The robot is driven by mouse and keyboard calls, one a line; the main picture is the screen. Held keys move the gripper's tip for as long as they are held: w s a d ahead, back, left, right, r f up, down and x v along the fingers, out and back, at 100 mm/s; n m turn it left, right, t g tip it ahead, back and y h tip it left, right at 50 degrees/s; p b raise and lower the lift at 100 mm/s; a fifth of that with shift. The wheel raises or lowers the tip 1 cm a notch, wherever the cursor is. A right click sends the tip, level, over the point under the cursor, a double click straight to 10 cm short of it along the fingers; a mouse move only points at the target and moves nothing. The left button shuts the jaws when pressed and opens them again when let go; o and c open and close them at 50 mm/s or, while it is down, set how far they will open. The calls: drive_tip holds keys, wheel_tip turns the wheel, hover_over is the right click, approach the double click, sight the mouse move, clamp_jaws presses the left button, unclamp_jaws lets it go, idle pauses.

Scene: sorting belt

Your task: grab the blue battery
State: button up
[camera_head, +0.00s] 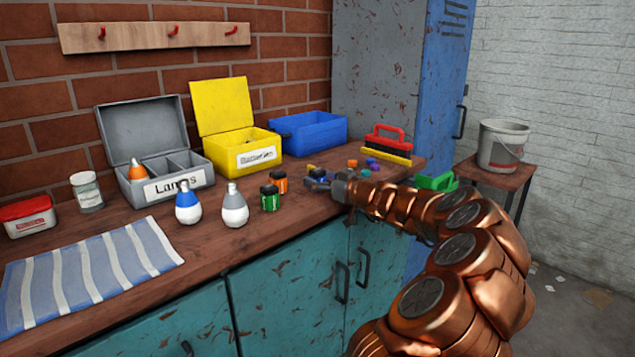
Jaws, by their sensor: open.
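A small dark-and-blue object that looks like the blue battery (318,173) is on the bench by my gripper's fingertips. My gripper (316,184) is open, low over the bench top, at the end of my copper-coloured arm, which reaches in from the right. The fingers partly cover the battery, so I cannot tell whether they touch it or stand around it. A green battery (269,199) and an orange battery (280,182) stand upright to the left of my gripper. The yellow box (223,150) with a label, probably for batteries, is open behind them.
Several small coloured pieces (373,164) lie behind my gripper. A blue-and-white bulb (187,204), a grey-and-white bulb (235,209), the grey lamp box (157,187) and a striped cloth (87,272) are left.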

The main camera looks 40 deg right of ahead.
drive_tip(key=shift+w, duration=0.55)
drive_tip(key=shift+c, duration=0.4)
clamp_jaws()
